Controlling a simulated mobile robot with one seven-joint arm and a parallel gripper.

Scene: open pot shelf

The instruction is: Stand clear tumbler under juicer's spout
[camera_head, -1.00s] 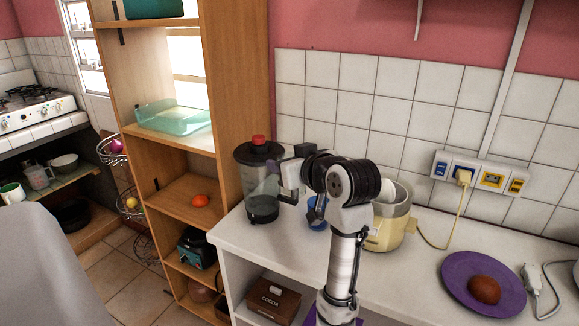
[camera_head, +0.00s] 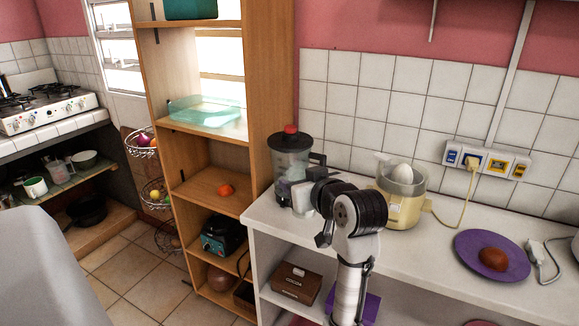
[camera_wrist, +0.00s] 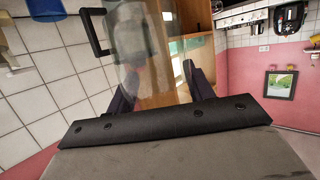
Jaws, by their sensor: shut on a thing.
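My gripper (camera_wrist: 160,88) is shut on the clear tumbler (camera_wrist: 138,55), which shows see-through between the two dark fingers in the wrist view. In the head view my gripper is by the blender at the counter's left end, partly hidden by my own wrist. The tumbler is hard to make out there against the blender. The cream juicer (camera_head: 400,208) with its white cone (camera_head: 402,174) stands on the counter, to the right of my gripper and apart from it. I cannot make out its spout clearly.
The blender (camera_head: 291,160) with a red-topped lid stands close to my gripper. A blue cup (camera_wrist: 45,8) shows in the wrist view. The wooden shelf (camera_head: 262,90) rises left of the counter. A purple plate (camera_head: 470,262) with a brown food item lies right on the counter (camera_head: 430,255).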

